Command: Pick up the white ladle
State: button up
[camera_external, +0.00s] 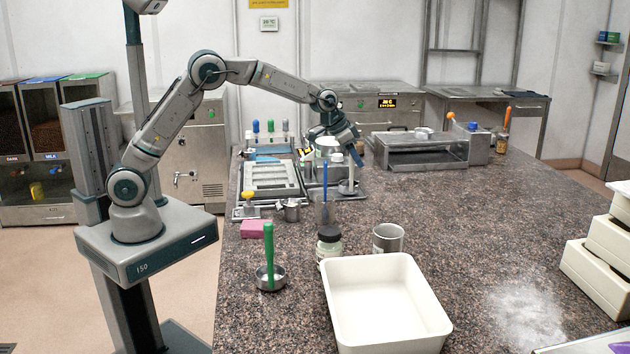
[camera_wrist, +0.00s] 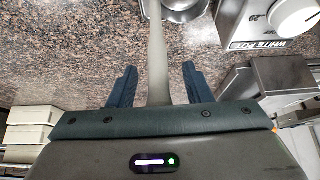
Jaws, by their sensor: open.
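The white ladle stands upright on the left part of the counter, with its metal bowl (camera_external: 348,187) low and its pale handle (camera_external: 350,173) rising towards my gripper (camera_external: 352,157). In the wrist view the handle (camera_wrist: 157,50) runs between the two dark fingers of my gripper (camera_wrist: 159,84), with visible room on both sides. The fingers are apart and not shut on it. The ladle's bowl (camera_wrist: 183,8) is partly cut off at the top edge. In the external view my gripper partly hides the handle's top.
A green-handled ladle (camera_external: 268,245) stands near the front, left of a cream tub (camera_external: 390,345). A blue-handled tool (camera_external: 325,180) stands close to the white ladle. The counter's right middle is clear.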

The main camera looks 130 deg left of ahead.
grip_shut()
jog(key=shift+r, duration=0.15)
